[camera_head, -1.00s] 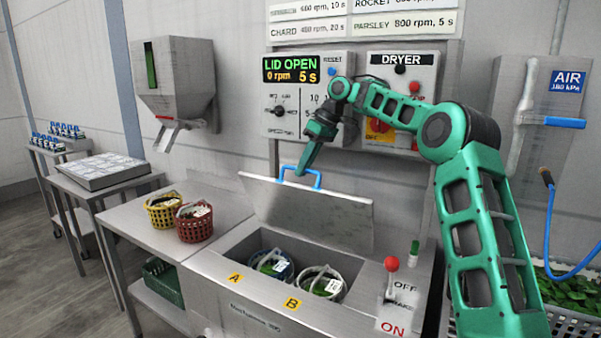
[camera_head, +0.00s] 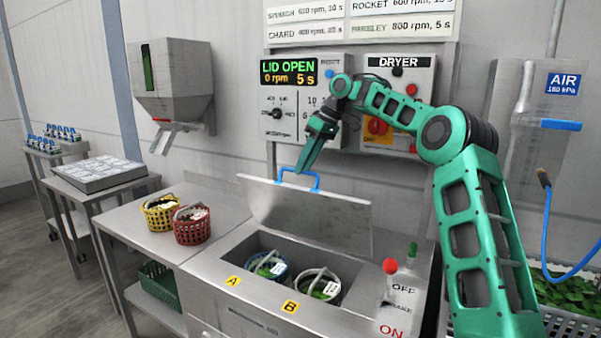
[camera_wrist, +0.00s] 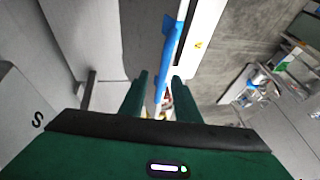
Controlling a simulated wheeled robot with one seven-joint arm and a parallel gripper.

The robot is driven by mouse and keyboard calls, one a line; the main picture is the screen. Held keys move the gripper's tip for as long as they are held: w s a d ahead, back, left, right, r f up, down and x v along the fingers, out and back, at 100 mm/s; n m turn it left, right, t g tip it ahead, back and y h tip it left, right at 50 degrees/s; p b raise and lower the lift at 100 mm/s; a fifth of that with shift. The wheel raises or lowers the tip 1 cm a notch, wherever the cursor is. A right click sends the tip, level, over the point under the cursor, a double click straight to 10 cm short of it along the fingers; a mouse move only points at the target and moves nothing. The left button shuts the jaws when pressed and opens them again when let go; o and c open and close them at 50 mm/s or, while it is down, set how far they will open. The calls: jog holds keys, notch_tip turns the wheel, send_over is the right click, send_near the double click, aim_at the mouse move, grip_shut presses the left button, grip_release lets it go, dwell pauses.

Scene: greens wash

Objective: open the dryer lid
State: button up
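The dryer lid (camera_head: 308,218) is a grey metal plate standing raised and tilted behind the dryer's opening. A blue handle (camera_head: 316,182) runs along its upper edge. The display (camera_head: 289,71) reads "LID OPEN, 0 rpm, 5 s". My green gripper (camera_head: 305,172) is at the handle's top from above. In the wrist view, the blue handle (camera_wrist: 168,45) passes between my two fingers (camera_wrist: 160,88), which stand apart with a gap around it. Contact with the handle cannot be made out.
Two baskets with greens, a blue one (camera_head: 267,266) and a whitish one (camera_head: 321,287), sit in the dryer's well. A yellow basket (camera_head: 160,213) and a red basket (camera_head: 192,226) stand on the counter at left. A red-knobbed brake lever (camera_head: 390,266) stands at front right.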

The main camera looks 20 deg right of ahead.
jog(key=w+v, duration=0.1)
jog(key=v, duration=0.8)
jog(key=shift+s, duration=0.35)
